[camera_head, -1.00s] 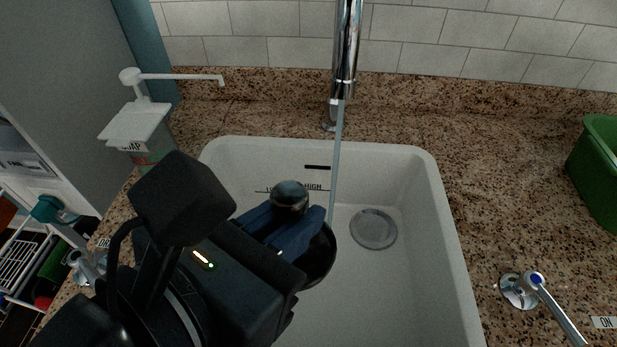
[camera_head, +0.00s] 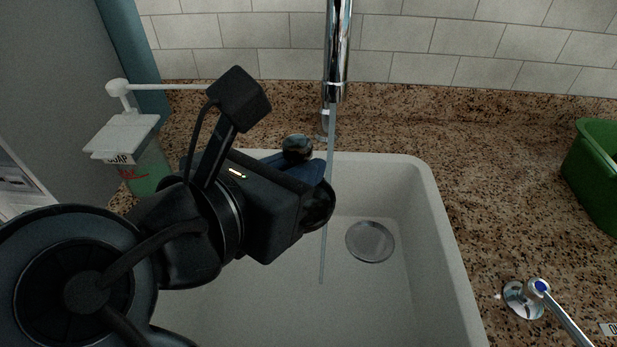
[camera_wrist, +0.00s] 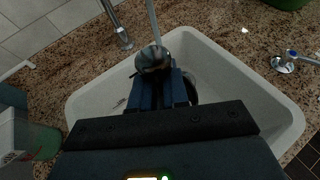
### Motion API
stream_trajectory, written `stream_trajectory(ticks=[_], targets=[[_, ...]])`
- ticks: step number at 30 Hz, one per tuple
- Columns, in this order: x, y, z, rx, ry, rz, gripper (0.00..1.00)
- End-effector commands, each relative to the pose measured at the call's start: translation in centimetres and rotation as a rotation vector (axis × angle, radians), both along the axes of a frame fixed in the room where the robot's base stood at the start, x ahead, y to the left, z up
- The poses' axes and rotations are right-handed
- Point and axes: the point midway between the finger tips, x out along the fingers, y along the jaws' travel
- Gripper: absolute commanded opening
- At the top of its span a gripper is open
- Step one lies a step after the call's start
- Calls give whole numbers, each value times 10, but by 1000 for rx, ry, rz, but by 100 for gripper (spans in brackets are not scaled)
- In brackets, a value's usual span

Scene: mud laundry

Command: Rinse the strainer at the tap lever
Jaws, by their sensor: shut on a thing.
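My gripper (camera_head: 300,168), with blue fingers, is over the left part of the sink. It is shut on the strainer, a dark piece with a round shiny knob (camera_head: 297,148) and a dark rounded part (camera_head: 318,207) below. The knob also shows between the fingertips in the wrist view (camera_wrist: 152,60). My arm hides much of the strainer. A thin water stream (camera_head: 326,235) falls from the chrome tap (camera_head: 337,60) close by the strainer's right edge and runs on down to the basin; contact is unclear. The tap lever (camera_head: 560,312), with a blue cap, stands on the counter at right.
The white sink (camera_head: 440,250) has a round drain (camera_head: 370,241) in its floor. A soap dispenser (camera_head: 125,140) stands at the back left and a green tub (camera_head: 595,175) at the right. The granite counter between sink and tub is clear.

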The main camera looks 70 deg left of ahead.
Motion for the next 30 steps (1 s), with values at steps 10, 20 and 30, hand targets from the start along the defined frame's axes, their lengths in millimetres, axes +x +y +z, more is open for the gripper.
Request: stream_trajectory(ticks=[10,20,30], targets=[[17,26,-4,-1,-1,-1,0],[27,44,-9,0,0,-1,0],[29,47,-10,2,1,0,0]])
